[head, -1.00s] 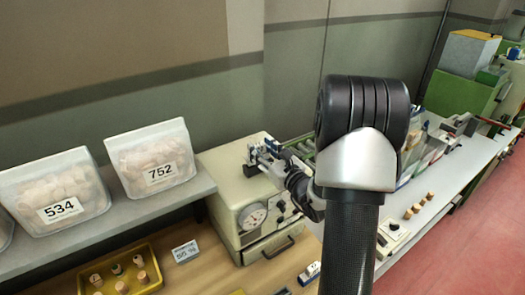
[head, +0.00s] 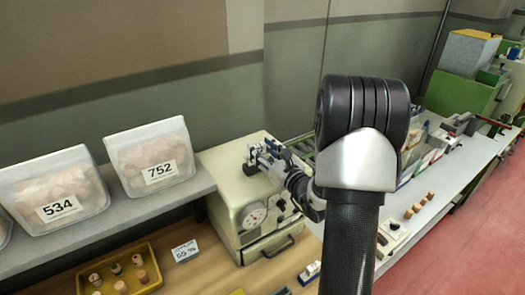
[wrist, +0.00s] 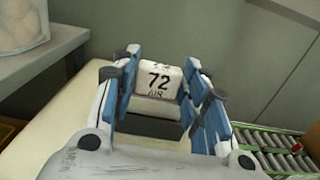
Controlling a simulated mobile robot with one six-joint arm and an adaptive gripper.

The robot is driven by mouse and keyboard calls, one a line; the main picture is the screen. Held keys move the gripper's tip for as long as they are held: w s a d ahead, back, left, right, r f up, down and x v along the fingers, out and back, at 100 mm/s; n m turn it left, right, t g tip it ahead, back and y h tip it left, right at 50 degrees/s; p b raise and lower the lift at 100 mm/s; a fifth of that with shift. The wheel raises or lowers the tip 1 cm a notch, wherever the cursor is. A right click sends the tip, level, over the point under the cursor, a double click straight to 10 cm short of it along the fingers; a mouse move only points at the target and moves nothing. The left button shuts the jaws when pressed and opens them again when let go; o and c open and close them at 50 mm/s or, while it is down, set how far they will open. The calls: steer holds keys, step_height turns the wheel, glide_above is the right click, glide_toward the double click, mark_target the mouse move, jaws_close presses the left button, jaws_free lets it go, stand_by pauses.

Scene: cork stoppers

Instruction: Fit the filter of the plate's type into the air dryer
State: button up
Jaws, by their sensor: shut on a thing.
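A pale block marked 72 and AIR (wrist: 159,80), which looks like a filter, is between the blue-padded fingers of my gripper (wrist: 161,92). My gripper is shut on it, with the label facing the wrist camera. In the head view my gripper (head: 262,156) is over the top of a cream machine (head: 228,178), which looks like the air dryer. The machine has a round dial and a drawer with a handle on its front. A dark strip shows below the block in the wrist view; I cannot tell whether it is an opening. The block's lower end is hidden.
Bags marked 534 (head: 58,190) and 752 (head: 152,163) stand on the grey shelf at left. A yellow tray (head: 90,280) of corks and a small sign (head: 185,250) are on the wooden bench. Several corks stand farther right.

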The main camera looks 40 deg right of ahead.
steer(key=shift+f+b, duration=1)
steer(key=shift+f, duration=0.1)
stand_by(0.3)
steer(key=o, duration=1.1)
steer(key=s, duration=1.2)
steer(key=shift+a, duration=0.35)
